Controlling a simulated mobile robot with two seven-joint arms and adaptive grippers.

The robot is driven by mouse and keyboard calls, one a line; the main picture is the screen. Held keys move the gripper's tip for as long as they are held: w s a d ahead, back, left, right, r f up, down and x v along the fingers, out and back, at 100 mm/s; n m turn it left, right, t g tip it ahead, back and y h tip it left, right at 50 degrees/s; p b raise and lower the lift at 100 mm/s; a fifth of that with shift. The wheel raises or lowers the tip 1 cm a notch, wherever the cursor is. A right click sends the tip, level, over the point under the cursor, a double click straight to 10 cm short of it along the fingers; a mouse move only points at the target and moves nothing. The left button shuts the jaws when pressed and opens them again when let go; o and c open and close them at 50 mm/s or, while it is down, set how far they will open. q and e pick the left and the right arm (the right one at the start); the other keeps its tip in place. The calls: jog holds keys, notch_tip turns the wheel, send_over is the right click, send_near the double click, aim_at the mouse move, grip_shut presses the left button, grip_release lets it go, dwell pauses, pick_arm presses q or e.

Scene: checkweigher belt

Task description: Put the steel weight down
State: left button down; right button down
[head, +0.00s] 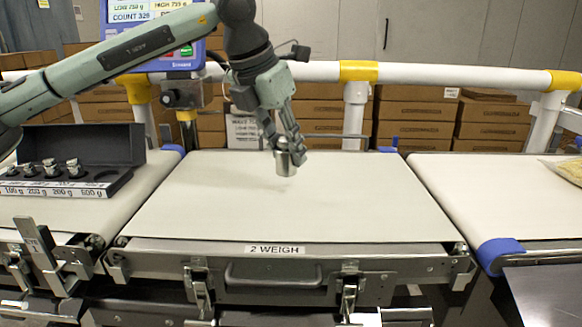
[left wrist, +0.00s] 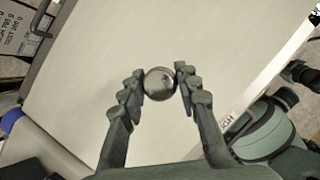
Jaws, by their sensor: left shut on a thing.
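The steel weight (head: 285,163) is a shiny cylinder with a knob. My left gripper (head: 288,143) is shut on it near its top, over the back middle of the belt marked 2 WEIGH (head: 240,215). In the left wrist view the round top of the weight (left wrist: 159,81) sits between the two fingertips (left wrist: 159,87), with the pale belt behind it. The weight hangs upright; a gap between its base and the belt is hard to judge. My right gripper is not in view.
A white and yellow rail (head: 300,71) runs behind. A bag (head: 570,170) lies on the right belt. The weigh belt is otherwise clear.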

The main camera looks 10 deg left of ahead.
aim_at(291, 170)
pick_arm(q)
jog(key=shift+w+d+f, duration=0.3)
jog(key=shift+w+d, duration=0.05)
jog(key=shift+d, duration=0.05)
notch_tip(291, 170, down, 4)
jog(key=shift+r, duration=0.1)
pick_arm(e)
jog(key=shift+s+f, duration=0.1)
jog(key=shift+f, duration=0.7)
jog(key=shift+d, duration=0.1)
